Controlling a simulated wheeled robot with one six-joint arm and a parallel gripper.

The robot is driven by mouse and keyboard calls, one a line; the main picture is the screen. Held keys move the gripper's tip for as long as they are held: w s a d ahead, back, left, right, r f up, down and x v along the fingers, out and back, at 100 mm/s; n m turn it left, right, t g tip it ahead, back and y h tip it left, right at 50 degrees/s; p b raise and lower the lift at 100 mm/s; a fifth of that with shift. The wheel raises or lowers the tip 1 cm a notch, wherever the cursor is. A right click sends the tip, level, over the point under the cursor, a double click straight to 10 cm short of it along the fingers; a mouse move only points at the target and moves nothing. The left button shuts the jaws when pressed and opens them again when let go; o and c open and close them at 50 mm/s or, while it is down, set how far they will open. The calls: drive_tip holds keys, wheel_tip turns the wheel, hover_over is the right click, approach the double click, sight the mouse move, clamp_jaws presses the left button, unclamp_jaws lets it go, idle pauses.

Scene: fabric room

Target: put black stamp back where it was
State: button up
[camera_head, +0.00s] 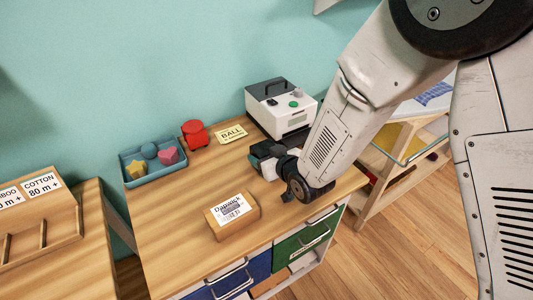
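I cannot make out the black stamp for certain; my wrist may hide it. My gripper end (262,160) is low over the back right of the wooden desk (170,240), in front of the white machine. It is small and partly hidden by my arm, so I cannot tell whether it is open, shut or holding anything. A red round-topped object (195,133), perhaps a stamp, stands left of a yellow card reading BALL (231,134). A small box with a white printed label (232,213) lies at the desk's front middle, apart from my gripper.
A blue tray (136,183) holds a yellow star, a pink heart-like shape and a blue round piece. A white machine (278,112) stands at the back. Blue (228,282) and green (308,240) drawers are under the desk. The desk's left front is clear.

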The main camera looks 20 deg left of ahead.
drive_tip(key=shift+o, duration=1.3)
drive_tip(key=shift+r, duration=0.2)
drive_tip(key=v, duration=1.2)
